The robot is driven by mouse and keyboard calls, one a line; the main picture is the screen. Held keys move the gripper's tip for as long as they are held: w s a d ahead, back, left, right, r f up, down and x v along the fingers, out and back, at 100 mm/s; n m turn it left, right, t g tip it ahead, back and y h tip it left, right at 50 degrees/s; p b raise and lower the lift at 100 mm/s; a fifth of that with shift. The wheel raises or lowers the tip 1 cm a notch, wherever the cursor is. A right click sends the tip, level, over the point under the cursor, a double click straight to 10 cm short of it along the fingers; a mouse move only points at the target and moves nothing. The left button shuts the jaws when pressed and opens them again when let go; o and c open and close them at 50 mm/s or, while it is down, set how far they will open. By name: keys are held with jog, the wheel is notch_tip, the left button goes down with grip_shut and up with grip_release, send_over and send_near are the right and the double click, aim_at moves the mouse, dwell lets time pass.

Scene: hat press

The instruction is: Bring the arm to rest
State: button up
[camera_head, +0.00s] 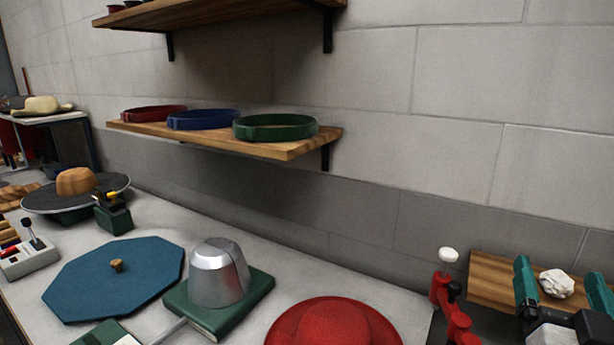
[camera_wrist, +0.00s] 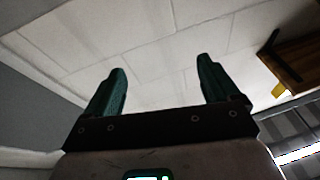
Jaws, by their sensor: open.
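My gripper (camera_head: 562,287) is at the lower right in the head view, its two green fingers apart. In the wrist view my gripper (camera_wrist: 157,88) is open, with nothing between the fingers and the block wall behind them. In the head view a crumpled white lump (camera_head: 556,283) shows between the fingers; it appears to lie on a wooden board (camera_head: 488,281) behind them. A red hat (camera_head: 334,325) lies at the bottom centre. A silver metal hat form (camera_head: 218,272) stands on a green base (camera_head: 258,289) on the counter.
A blue octagonal plate (camera_head: 118,275) lies on the counter at left. A red post with a white knob (camera_head: 448,256) stands left of my gripper. A wooden shelf (camera_head: 297,147) holds red (camera_head: 152,113), blue (camera_head: 204,119) and green (camera_head: 276,127) bands. The wall (camera_head: 455,160) above my gripper is bare.

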jog(key=s+a+f+g+y, duration=0.1)
jog(key=s+f+g+y, duration=0.2)
jog(key=f, duration=0.9)
jog(key=s+a+f+g+y, duration=0.1)
jog(key=s+f+g, duration=0.1)
jog(key=f+g, duration=0.65)
jog(key=s+a+f+n+g+y, duration=0.2)
jog(key=s+a+f+n+g, duration=0.1)
jog(key=s+f, duration=0.6)
jog(key=s+a+f+n+g+y, duration=0.2)
jog(key=s+a+f+g+y, duration=0.1)
jog(key=s+f, duration=0.7)
jog(key=shift+s+n+g, duration=0.4)
jog(key=shift+s+g, duration=0.05)
jog(key=shift+s, duration=0.1)
jog(key=shift+f, duration=0.1)
